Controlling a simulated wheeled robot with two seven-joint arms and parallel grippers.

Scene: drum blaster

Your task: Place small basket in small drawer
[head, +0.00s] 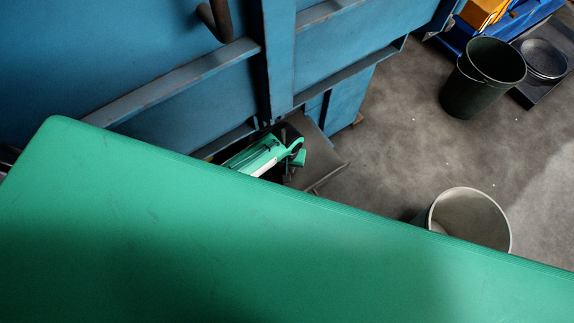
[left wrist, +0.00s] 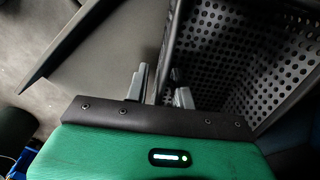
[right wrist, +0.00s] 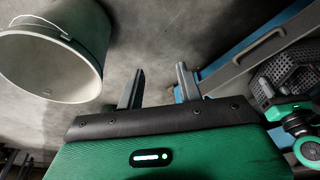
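The small basket seems to be the dark perforated metal container in the left wrist view (left wrist: 235,48); it also shows at the right of the right wrist view (right wrist: 290,72). My left gripper (left wrist: 162,82) is open, its fingers apart on either side of the basket's dark upright edge. Its right finger is partly hidden, and I cannot tell whether either finger touches. My right gripper (right wrist: 160,72) is open and empty over the concrete floor. A small drawer cannot be made out for certain.
A large blue machine (head: 150,105) fills the upper left, with a dark sloping plate (head: 318,168) at its foot. A pale bucket (head: 470,218) and a dark green bin (head: 482,78) stand on the floor. Bare concrete (head: 395,145) lies between them.

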